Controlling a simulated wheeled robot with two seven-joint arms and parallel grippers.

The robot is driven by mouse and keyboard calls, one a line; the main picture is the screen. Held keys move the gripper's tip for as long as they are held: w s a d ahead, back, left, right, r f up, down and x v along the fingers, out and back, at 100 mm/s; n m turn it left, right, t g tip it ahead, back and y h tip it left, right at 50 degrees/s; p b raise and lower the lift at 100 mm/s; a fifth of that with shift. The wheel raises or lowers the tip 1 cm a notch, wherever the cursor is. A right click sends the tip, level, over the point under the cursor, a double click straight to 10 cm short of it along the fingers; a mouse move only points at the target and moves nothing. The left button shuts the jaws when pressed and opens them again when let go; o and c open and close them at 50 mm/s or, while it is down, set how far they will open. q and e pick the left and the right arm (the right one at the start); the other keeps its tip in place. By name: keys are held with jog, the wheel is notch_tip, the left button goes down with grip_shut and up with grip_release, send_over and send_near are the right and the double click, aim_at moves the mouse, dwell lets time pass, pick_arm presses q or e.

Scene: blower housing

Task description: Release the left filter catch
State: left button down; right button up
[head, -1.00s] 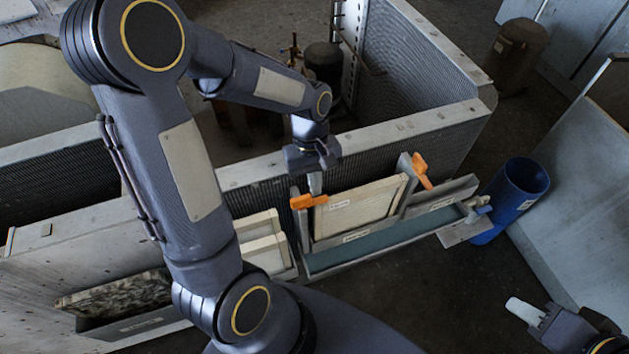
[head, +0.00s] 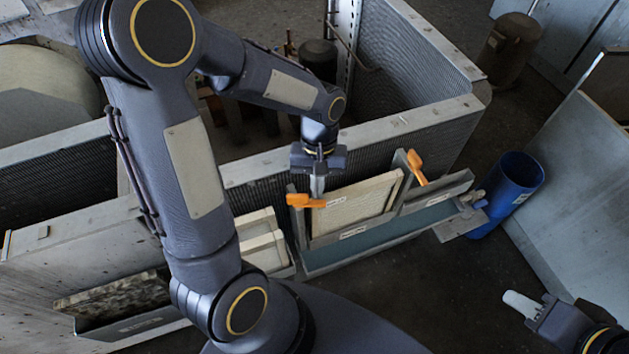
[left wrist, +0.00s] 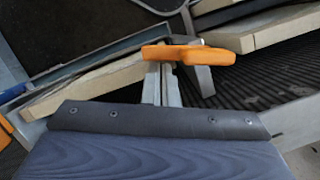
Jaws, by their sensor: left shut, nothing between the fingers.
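The left filter catch (head: 300,200) is an orange lever at the filter frame's left post, lying roughly level with one end across the top left corner of the pale filter panel (head: 350,206). The right catch (head: 415,166), also orange, is tilted on the right post. My left gripper (head: 318,194) is shut and empty, pointing down with its fingertips right at the left catch. In the left wrist view the fingers (left wrist: 162,88) reach to the orange lever (left wrist: 190,55); contact is unclear. My right gripper (head: 522,305) is at the lower right, away from the filter; its finger gap is not visible.
A finned metal wall (head: 400,128) stands close behind the filter frame. A teal-lined channel (head: 370,240) runs in front. Pale slabs (head: 262,245) stand to the left. A blue bin (head: 512,190) stands to the right, with open floor in front.

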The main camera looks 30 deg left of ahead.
pick_arm(q)
jog(key=m, duration=0.2)
jog(key=s+d+m+y, duration=0.1)
jog(key=shift+d+m, duration=0.15)
jog(key=shift+m, duration=0.25)
jog(key=m, duration=0.1)
jog(key=s+m, duration=0.1)
jog(key=shift+d+m+y, duration=0.3)
jog(key=shift+s+d+m+t+y, duration=0.1)
jog(key=shift+s+m+y, duration=0.3)
jog(key=shift+m, duration=0.75)
jog(key=shift+s+d+m+t+y, duration=0.1)
jog(key=shift+s+m, duration=0.45)
jog(key=shift+m, duration=0.55)
jog(key=shift+s+d+m+t+y, duration=0.15)
jog(key=shift+s+m, duration=0.35)
jog(key=shift+m, duration=0.65)
jog(key=shift+a, duration=0.1)
jog(key=shift+r, duration=0.15)
jog(key=p+v, duration=0.8)
jog(key=v, duration=0.1)
jog(key=shift+r, duration=0.35)
jog(key=shift+w, duration=0.1)
